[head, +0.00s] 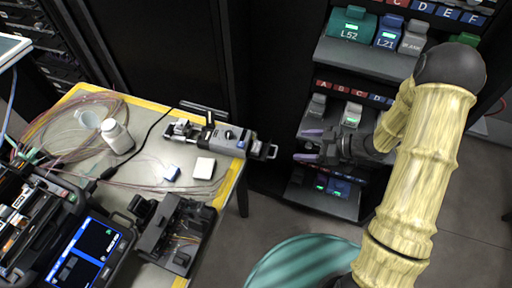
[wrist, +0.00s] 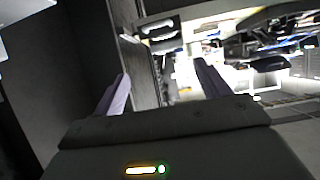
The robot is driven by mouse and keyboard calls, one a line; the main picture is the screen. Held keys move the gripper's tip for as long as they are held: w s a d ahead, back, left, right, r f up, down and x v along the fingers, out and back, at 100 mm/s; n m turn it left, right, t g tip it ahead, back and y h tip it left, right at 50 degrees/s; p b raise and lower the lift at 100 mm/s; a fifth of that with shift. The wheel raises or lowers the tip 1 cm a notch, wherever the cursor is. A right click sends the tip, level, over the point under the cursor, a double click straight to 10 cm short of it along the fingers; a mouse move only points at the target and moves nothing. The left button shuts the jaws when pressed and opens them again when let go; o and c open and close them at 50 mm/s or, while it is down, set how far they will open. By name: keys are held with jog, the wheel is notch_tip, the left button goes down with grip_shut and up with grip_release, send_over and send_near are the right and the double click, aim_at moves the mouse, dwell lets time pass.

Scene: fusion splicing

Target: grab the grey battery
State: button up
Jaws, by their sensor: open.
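Grey battery-like blocks stand in the dark rack in the head view. On the middle shelf, one grey block (head: 317,106) is at the left, and another grey block (head: 352,115) with a green-lit display is to its right. A third grey block (head: 414,38) is on the upper shelf. I cannot tell which one the task means. My gripper (head: 308,145) is in front of the rack, just below the middle shelf's blocks, pointing left toward the table. Its purple fingers are apart with nothing between them, as also seen in the wrist view (wrist: 162,88).
A teal block (head: 352,25) and a blue block (head: 389,32) share the upper shelf. Dark blue units with green lights (head: 340,187) sit below. The yellow-edged table (head: 232,185) at left holds a splicer, cables, a white bottle (head: 117,136) and tools. Floor shows between table and rack.

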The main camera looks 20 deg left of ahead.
send_near(256, 146)
jog(key=a, duration=0.1)
jog(key=w+a+f, duration=0.1)
jog(key=shift+a+f+p, duration=0.25)
jog(key=shift+a+p, duration=0.15)
jog(key=shift+s+p+x, duration=0.15)
jog(key=shift+p+x, duration=0.1)
jog(key=shift+x, duration=1.05)
jog(key=shift+s+p+x, duration=0.2)
jog(key=shift+p+x, duration=0.05)
jog(key=shift+x, duration=1)
jog(key=c, duration=1.1)
jog(key=shift+r, duration=0.1)
notch_tip(256, 146, up, 10)
jog(key=shift+f, duration=0.1)
jog(key=shift+c, duration=1.1)
